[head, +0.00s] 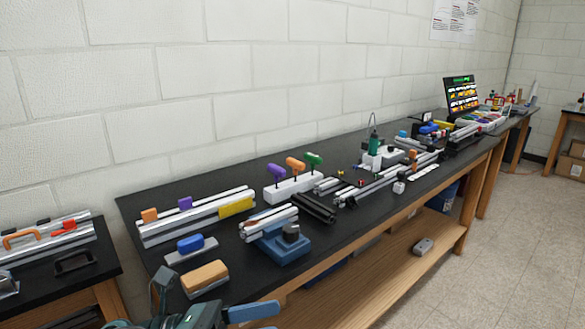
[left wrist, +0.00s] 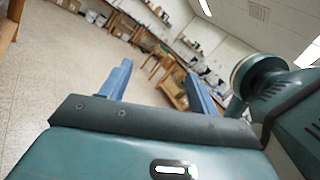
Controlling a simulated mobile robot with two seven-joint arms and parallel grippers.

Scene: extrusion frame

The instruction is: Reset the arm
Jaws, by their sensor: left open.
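My left gripper (head: 256,317) shows at the bottom of the head view, its blue fingers pointing right in front of the workbench's near edge. In the left wrist view my left gripper (left wrist: 158,88) is open, with two blue fingers wide apart and nothing between them. It faces out toward the room and floor, away from the bench. My teal arm links show beside it. My right gripper is in neither view.
The black workbench (head: 345,225) runs along the white wall. It holds aluminium extrusions (head: 195,222), screwdrivers in a white block (head: 292,188), a wooden-topped brush (head: 205,277) and a blue vise-like fixture (head: 280,250). A smaller bench (head: 95,285) stands left. The floor (head: 490,270) at right is clear.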

